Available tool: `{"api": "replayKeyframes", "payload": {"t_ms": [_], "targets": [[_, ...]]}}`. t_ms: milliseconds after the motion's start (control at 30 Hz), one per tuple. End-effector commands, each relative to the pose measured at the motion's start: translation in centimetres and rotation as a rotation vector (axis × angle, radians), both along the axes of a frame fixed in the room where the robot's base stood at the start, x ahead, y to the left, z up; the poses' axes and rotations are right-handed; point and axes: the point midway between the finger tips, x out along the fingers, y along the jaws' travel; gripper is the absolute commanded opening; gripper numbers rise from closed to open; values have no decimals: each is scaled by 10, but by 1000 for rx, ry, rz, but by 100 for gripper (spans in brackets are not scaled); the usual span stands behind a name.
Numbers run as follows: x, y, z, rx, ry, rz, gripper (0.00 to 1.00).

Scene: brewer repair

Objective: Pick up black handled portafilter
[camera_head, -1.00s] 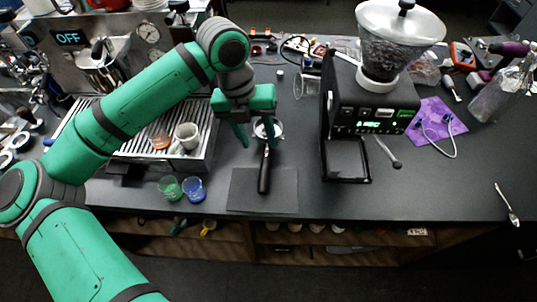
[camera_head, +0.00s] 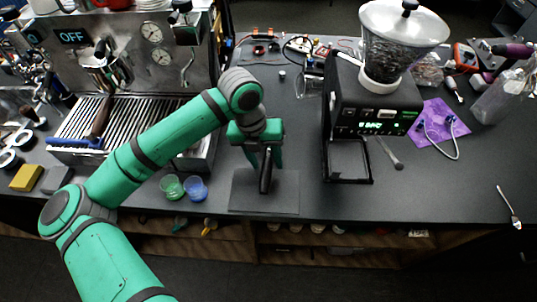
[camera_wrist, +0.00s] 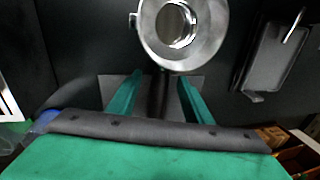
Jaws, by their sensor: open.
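The black handled portafilter lies on the dark mat (camera_head: 240,202) on the counter. In the head view its black handle (camera_head: 265,180) shows below my gripper (camera_head: 265,164), and its metal head is hidden behind the gripper. In the wrist view the round metal basket (camera_wrist: 150,32) is at the top, beyond my fingertips. The black handle (camera_wrist: 158,98) runs down between the two green fingers. My gripper (camera_wrist: 158,84) is open, with one finger on each side of the handle. I see dark gaps between fingers and handle, so it is not gripped.
A green cup (camera_head: 171,187) and a blue cup (camera_head: 195,189) stand left of the mat. The black grinder (camera_head: 350,120) stands to the right. The espresso machine (camera_head: 110,55) with its drip tray is at the left.

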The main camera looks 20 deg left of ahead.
Motion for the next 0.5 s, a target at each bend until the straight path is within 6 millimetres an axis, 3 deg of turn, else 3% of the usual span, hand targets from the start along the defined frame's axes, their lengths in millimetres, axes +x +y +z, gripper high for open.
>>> {"api": "replayKeyframes", "payload": {"t_ms": [167,333,500], "targets": [[0,0,0,0,0,0,43],[0,0,0,0,0,0,3],[0,0,1,0,-2,0,0]]}}
